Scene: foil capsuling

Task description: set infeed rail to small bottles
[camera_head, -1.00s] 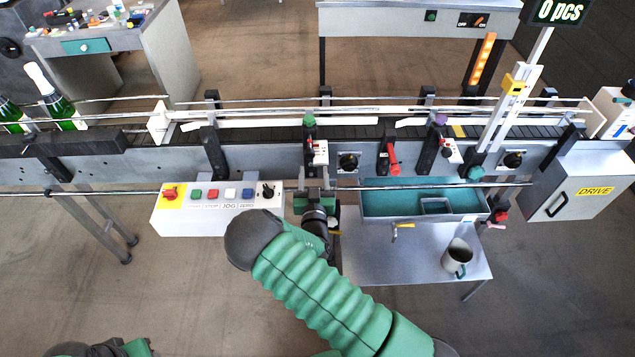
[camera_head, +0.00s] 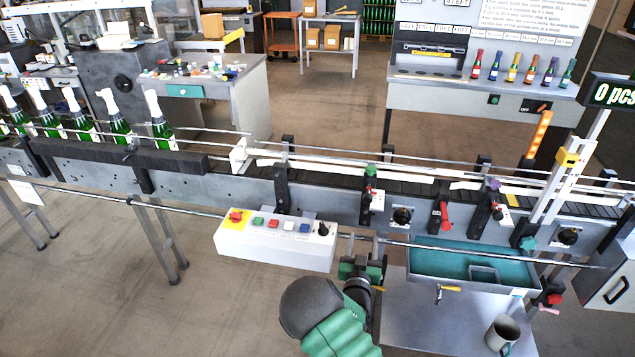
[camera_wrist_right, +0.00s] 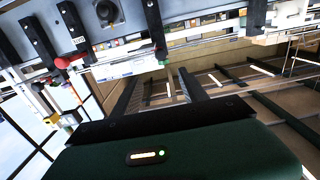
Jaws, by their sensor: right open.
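The infeed rail (camera_head: 360,172) is a pair of light bars running along the conveyor. Its near side has a dark post with a green knob (camera_head: 371,171) and a small white plate with a red part (camera_head: 377,200). Farther right stand a red lever (camera_head: 444,215) and a post with a purple knob (camera_head: 493,184). My right gripper (camera_head: 362,262) is below the conveyor front, between the control box and the teal tray, apart from the knobs. In the wrist view its two dark fingers (camera_wrist_right: 158,92) are spread with nothing between them. My left gripper is out of view.
A white control box (camera_head: 277,238) with several buttons hangs left of my right gripper. A teal tray (camera_head: 425,262) and a mug (camera_head: 502,333) are at the right. Several green bottles (camera_head: 160,122) stand on the conveyor's left end. A thin rail runs in front.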

